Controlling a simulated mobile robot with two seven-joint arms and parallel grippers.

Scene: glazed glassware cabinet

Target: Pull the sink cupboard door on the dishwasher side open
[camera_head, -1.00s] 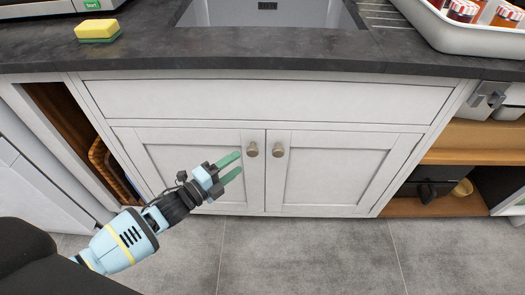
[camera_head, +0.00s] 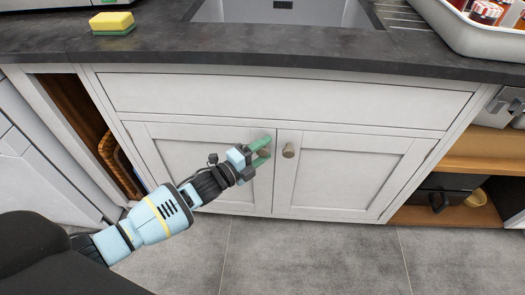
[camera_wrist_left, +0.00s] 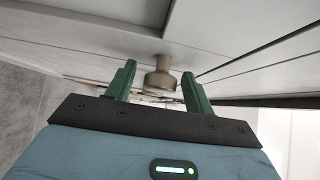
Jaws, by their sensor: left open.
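The sink cupboard has two pale doors under a long plain panel. The left door (camera_head: 185,153), on the side of the white front at far left, is closed. The right door (camera_head: 345,170) is closed too, with a round knob (camera_head: 288,150). My left gripper (camera_head: 264,150) is open, its green fingers around the left door's knob, which is partly hidden in the head view. In the left wrist view the knob (camera_wrist_left: 159,79) stands between the two open fingers (camera_wrist_left: 160,85), with a gap on each side. My right gripper is not in view.
A dark worktop (camera_head: 250,52) with a sink (camera_head: 285,12) overhangs the cupboard. A yellow-green sponge (camera_head: 112,22) lies on it. A basket (camera_head: 118,165) sits in an open slot at left; wooden shelves (camera_head: 475,165) are at right. The grey floor in front is clear.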

